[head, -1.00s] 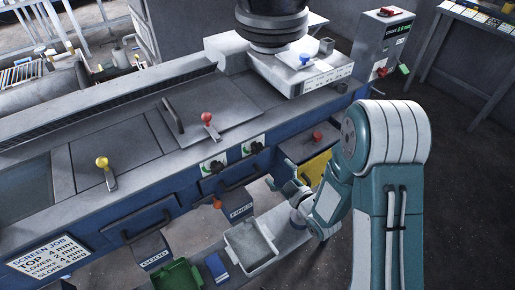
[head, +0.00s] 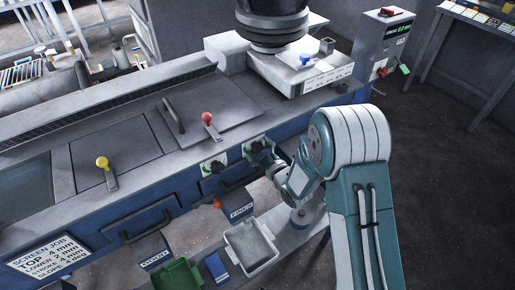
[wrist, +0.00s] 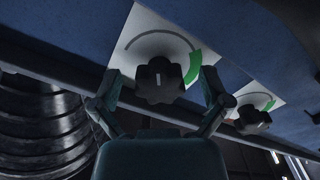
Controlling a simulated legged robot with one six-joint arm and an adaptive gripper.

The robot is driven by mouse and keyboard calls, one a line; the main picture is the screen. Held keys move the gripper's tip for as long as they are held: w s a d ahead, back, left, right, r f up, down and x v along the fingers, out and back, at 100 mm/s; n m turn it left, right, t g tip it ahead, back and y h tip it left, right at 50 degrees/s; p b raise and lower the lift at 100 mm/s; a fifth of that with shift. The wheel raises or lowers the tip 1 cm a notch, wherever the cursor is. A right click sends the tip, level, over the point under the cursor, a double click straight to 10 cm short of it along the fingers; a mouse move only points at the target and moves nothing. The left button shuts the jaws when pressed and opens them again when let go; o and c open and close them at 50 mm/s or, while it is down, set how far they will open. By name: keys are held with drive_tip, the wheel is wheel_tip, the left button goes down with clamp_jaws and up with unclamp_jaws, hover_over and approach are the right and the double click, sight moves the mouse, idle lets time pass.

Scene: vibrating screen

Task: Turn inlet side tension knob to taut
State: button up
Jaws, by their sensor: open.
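Two black tension knobs sit on the blue front of the screen, each on a white plate with a grey and green arc. In the head view, the left knob (head: 214,167) is clear of me. My gripper (head: 265,157) is at the right knob (head: 258,147) and partly covers it. In the wrist view, this knob (wrist: 159,82) lies between the two spread fingers of my gripper (wrist: 161,76). The gripper is open, and I cannot tell whether a finger touches the knob. The green arc (wrist: 193,66) is at the knob's right there. The other knob (wrist: 252,118) is farther right.
A red-knobbed lever (head: 208,121) and a yellow-knobbed lever (head: 102,165) stand on the deck. Below are a pale bin (head: 250,247) and a green bin (head: 176,277). A handled drawer (head: 147,222) is at the lower left.

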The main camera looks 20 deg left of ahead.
drive_tip(key=c, duration=1.2)
drive_tip(key=shift+o, duration=0.2)
drive_tip(key=m, duration=0.4)
drive_tip(key=shift+m, duration=0.4)
drive_tip(key=m, duration=1.4)
drive_tip(key=shift+m, duration=0.4)
